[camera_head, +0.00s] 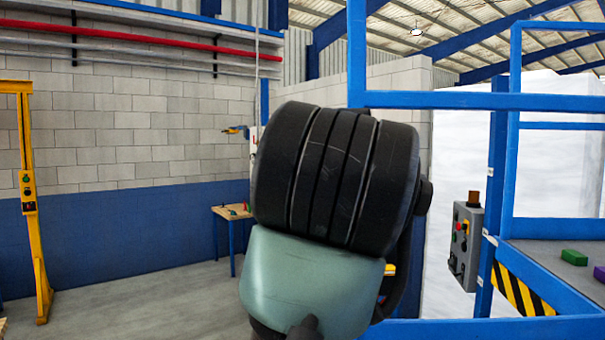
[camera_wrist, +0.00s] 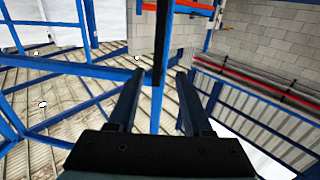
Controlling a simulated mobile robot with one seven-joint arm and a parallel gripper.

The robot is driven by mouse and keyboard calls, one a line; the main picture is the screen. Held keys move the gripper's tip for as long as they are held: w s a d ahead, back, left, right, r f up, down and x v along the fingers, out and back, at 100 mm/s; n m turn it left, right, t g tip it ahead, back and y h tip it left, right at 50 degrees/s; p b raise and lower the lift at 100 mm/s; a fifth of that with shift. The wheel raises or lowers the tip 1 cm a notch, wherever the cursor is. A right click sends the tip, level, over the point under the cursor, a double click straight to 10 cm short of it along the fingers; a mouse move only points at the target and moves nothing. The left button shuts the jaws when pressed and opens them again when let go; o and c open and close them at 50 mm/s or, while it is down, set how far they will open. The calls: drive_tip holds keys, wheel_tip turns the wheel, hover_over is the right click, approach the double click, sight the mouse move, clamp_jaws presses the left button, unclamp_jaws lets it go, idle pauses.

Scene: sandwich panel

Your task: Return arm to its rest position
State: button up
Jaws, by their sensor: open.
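My arm (camera_head: 335,180) stands folded in the middle of the head view, a black ribbed joint above a pale green link. My gripper is hidden in the head view. In the wrist view my gripper (camera_wrist: 158,97) shows its two dark fingers, apart from each other with nothing between them. Behind the fingers are roof beams, a blue post and an upper wall, so the wrist camera looks upward and at a tilt.
A blue frame (camera_head: 358,60) rises close behind and right of my arm. A grey control box (camera_head: 466,243) hangs on it, beside a worktop (camera_head: 540,256) with a green block (camera_head: 574,257) and a purple block (camera_head: 600,273). A yellow post (camera_head: 30,190) stands left. The left floor is clear.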

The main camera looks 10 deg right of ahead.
drive_tip(key=shift+s, duration=0.1)
drive_tip(key=s+a+n+t+y+b, duration=0.3)
drive_tip(key=s+a+t+y, duration=0.3)
drive_tip(key=s+a+t, duration=0.4)
drive_tip(key=s+a+n, duration=0.1)
drive_tip(key=s+a, duration=0.2)
drive_tip(key=s, duration=0.2)
drive_tip(key=shift+s+f+t, duration=0.3)
drive_tip(key=shift+s+f, duration=0.05)
drive_tip(key=shift+f, duration=0.05)
drive_tip(key=shift+a, duration=0.1)
idle(1.1)
